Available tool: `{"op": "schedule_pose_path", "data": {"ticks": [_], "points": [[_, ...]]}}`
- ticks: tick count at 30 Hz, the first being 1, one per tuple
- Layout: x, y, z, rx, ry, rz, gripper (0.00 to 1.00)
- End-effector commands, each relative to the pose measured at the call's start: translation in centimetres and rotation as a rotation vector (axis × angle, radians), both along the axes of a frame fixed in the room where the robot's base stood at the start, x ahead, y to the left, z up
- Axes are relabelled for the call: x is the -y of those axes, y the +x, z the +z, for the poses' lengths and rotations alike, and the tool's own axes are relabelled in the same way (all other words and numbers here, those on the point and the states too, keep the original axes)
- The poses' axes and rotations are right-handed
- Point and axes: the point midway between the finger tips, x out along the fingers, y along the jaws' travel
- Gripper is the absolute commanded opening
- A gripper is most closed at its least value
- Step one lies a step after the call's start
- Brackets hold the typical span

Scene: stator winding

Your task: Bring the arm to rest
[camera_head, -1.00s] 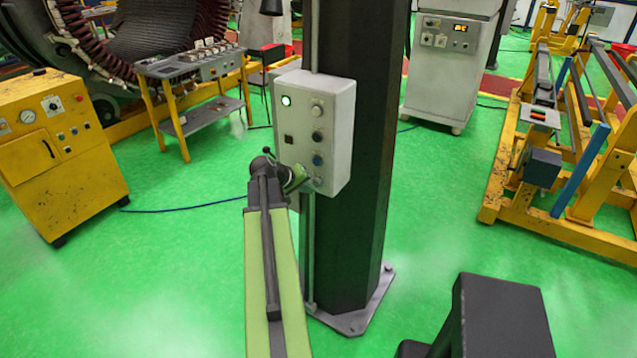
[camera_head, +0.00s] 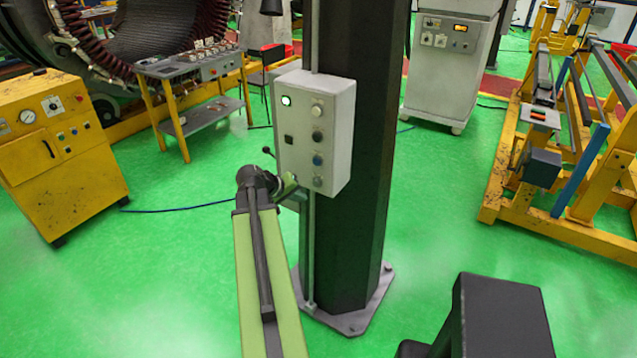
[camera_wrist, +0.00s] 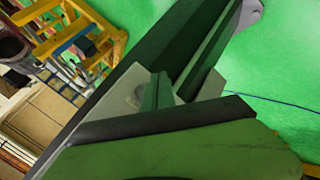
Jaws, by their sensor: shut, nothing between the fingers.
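My arm reaches up from the bottom of the head view, its pale green link ending in a dark joint. My gripper (camera_head: 288,186) is small and partly hidden there, by the lower left edge of a light grey control box (camera_head: 335,130). I cannot tell whether it touches the box. In the wrist view, my gripper (camera_wrist: 160,92) shows green and dark parts close to the lens; it is shut with nothing held. The box has a lit green lamp and several knobs on its face.
The box is fixed to a dark column (camera_head: 360,220) on a grey base plate (camera_head: 345,320). A yellow cabinet (camera_head: 60,150) stands left, a yellow-legged bench (camera_head: 190,65) behind it, and a yellow frame (camera_head: 500,180) right.

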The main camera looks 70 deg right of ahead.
Motion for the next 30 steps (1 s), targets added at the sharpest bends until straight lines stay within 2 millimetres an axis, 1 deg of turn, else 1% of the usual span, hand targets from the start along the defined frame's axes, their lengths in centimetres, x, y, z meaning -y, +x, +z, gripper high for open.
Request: {"op": "schedule_pose_path", "data": {"ticks": [18,20,22,23,25,26,27,29,30], "points": [[0.0,0.0,0.0,0.000,0.000,0.000,0.00],[-0.1,0.4,0.0,0.000,0.000,0.006,0.00],[-0.8,2.3,0.0,0.000,0.000,0.037,0.00],[-1.4,3.6,0.0,0.001,0.000,0.057,0.00],[-3.4,8.0,0.0,0.000,0.000,0.130,0.00],[-4.6,10.2,0.0,0.000,0.000,0.167,0.00],[-6.5,13.3,0.0,0.001,0.000,0.221,0.00],[-9.7,17.6,-0.2,0.009,0.008,0.299,0.00],[-12.1,20.2,-0.4,0.017,0.018,0.347,0.00]]}}
